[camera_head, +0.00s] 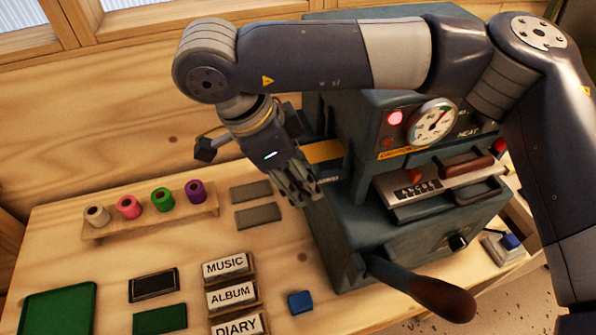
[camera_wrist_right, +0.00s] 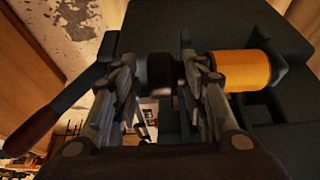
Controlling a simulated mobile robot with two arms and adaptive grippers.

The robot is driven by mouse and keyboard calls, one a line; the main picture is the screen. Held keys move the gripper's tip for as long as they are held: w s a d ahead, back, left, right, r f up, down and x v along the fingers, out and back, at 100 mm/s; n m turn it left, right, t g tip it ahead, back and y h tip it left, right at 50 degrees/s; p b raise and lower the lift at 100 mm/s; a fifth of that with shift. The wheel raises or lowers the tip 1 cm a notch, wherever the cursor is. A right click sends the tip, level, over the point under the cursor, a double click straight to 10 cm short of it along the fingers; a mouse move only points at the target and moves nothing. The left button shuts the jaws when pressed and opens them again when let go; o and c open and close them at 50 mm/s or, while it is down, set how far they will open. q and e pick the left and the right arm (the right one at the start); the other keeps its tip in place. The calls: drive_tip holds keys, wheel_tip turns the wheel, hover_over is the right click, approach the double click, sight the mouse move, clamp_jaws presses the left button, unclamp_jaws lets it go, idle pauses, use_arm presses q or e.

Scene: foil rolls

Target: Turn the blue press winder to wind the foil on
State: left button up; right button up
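The blue press (camera_head: 375,225), a dark blue-grey machine with a dial, stands right of centre in the head view. My right arm reaches over it from the right. My right gripper (camera_head: 302,192) points down at the press's left side. In the right wrist view, a dark round knob (camera_wrist_right: 165,72) lies between the two fingers of this gripper (camera_wrist_right: 160,85). The fingers are apart, with a gap showing on the knob's left. An orange-gold foil roll (camera_wrist_right: 238,71) sits just right of the right finger. The knob is hidden in the head view. My left gripper is out of view.
The press lever (camera_head: 430,292) juts out at the front. A wooden rack (camera_head: 150,225) holds several coloured rolls at left. Label blocks (camera_head: 230,295), a green tray (camera_head: 58,312) and a small blue block (camera_head: 300,302) lie on the table.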

drive_tip(key=shift+w+f, duration=0.1)
drive_tip(key=shift+w, duration=0.05)
drive_tip(key=shift+c, duration=0.6)
clamp_jaws()
drive_tip(key=shift+d+f+y+b, duration=0.15)
drive_tip(key=shift+y+b, duration=0.15)
drive_tip(key=shift+b, duration=0.4)
drive_tip(key=y+b, duration=0.2)
drive_tip(key=b, duration=0.1)
drive_tip(key=g+y+b, duration=0.1)
drive_tip(key=b, duration=0.2)
drive_tip(key=shift+w+d+f+y, duration=0.1)
drive_tip(key=shift+d+y, duration=0.1)
drive_tip(key=shift+y, duration=0.2)
drive_tip(key=shift+d+r+g+y+b, duration=0.2)
drive_tip(key=shift+g+y+b, duration=0.4)
drive_tip(key=shift+y+b, duration=0.8)
drive_tip(key=shift+a+r, duration=0.1)
drive_tip(key=shift+o, duration=0.6)
unclamp_jaws()
